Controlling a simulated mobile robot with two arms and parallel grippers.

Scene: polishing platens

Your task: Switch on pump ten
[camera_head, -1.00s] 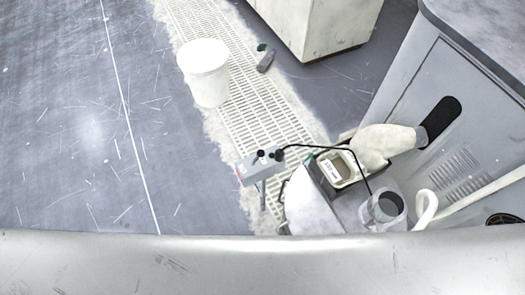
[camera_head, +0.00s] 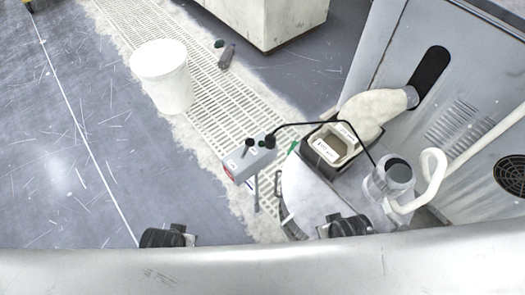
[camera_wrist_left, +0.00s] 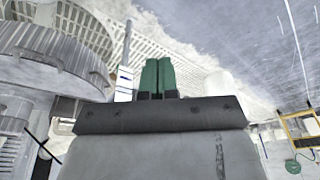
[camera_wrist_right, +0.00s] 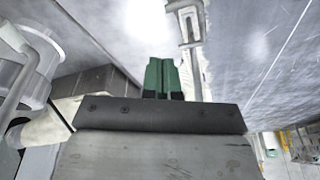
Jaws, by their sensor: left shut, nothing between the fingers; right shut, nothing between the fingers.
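A small grey switch box (camera_head: 249,161) stands on a thin post in the middle of the head view. It has two dark knobs or toggles on top, a red patch on its near left end, and labels too small to read. A black cable runs from it to the right. No readable "ten" shows. My left gripper (camera_wrist_left: 158,77) is shut and empty, its green fingers together in the left wrist view. My right gripper (camera_wrist_right: 162,76) is also shut and empty. In the head view, only dark parts of both arms show at the bottom edge, apart from the box.
A grey cabinet (camera_head: 443,75) stands behind. A white bucket (camera_head: 163,79) and a dark bottle (camera_head: 227,56) are on the floor grating. Floor at left is clear.

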